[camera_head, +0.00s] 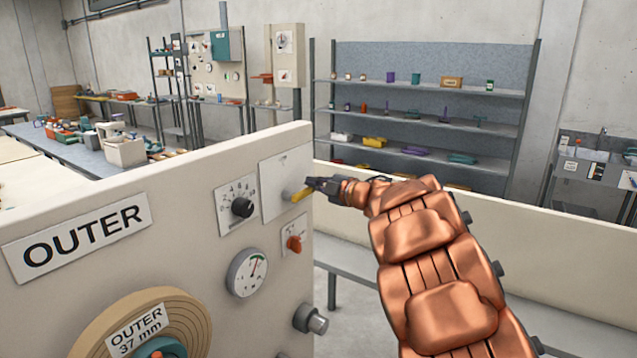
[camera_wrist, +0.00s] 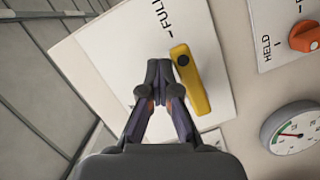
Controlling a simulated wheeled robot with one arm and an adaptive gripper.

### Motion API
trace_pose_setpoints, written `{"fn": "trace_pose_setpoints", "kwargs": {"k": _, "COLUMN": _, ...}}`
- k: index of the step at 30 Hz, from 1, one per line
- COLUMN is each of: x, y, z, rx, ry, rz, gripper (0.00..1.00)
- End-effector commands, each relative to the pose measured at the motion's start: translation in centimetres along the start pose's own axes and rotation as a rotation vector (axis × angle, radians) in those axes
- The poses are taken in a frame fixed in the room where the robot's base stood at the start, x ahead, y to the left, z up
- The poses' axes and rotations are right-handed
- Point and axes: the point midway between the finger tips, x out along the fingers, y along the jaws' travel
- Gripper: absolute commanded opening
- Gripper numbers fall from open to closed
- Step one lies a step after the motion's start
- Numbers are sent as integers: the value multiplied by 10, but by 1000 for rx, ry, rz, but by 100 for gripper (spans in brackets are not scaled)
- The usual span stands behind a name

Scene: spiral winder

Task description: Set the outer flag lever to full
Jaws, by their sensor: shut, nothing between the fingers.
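The outer flag lever (camera_head: 301,194) is a short yellow bar on a white plate at the upper right of the OUTER panel. In the wrist view the yellow lever (camera_wrist: 196,92) lies slanted, with a dark round spot near its upper end. The word FULL (camera_wrist: 165,15) and a tick mark are printed just above that end. My gripper (camera_head: 311,184) is shut and empty, its tips right beside the lever. In the wrist view the gripper (camera_wrist: 160,68) sits left of the lever; I cannot tell whether they touch. The gripper hides part of the plate.
Beside the plate are a black dial knob (camera_head: 242,207), an orange switch (camera_head: 294,244) and a round gauge (camera_head: 247,272). A grey cylinder knob (camera_head: 311,319) sticks out low on the panel. Shelves (camera_head: 420,120) stand well behind.

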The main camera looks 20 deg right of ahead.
Motion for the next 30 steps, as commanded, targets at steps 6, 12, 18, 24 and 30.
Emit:
{"fn": "trace_pose_setpoints", "kwargs": {"k": 6, "x": 0, "y": 6, "z": -3, "rx": -1, "ry": 0, "rz": -1, "gripper": 0}}
{"fn": "trace_pose_setpoints", "kwargs": {"k": 12, "x": -1, "y": 25, "z": -13, "rx": -1, "ry": 3, "rz": -2, "gripper": 0}}
{"fn": "trace_pose_setpoints", "kwargs": {"k": 18, "x": -3, "y": 39, "z": -21, "rx": -1, "ry": 6, "rz": -2, "gripper": 0}}
{"fn": "trace_pose_setpoints", "kwargs": {"k": 24, "x": -33, "y": 41, "z": -12, "rx": -2, "ry": 2, "rz": 0, "gripper": 0}}
{"fn": "trace_pose_setpoints", "kwargs": {"k": 30, "x": -66, "y": 49, "z": -8, "rx": -3, "ry": 4, "rz": 1, "gripper": 0}}
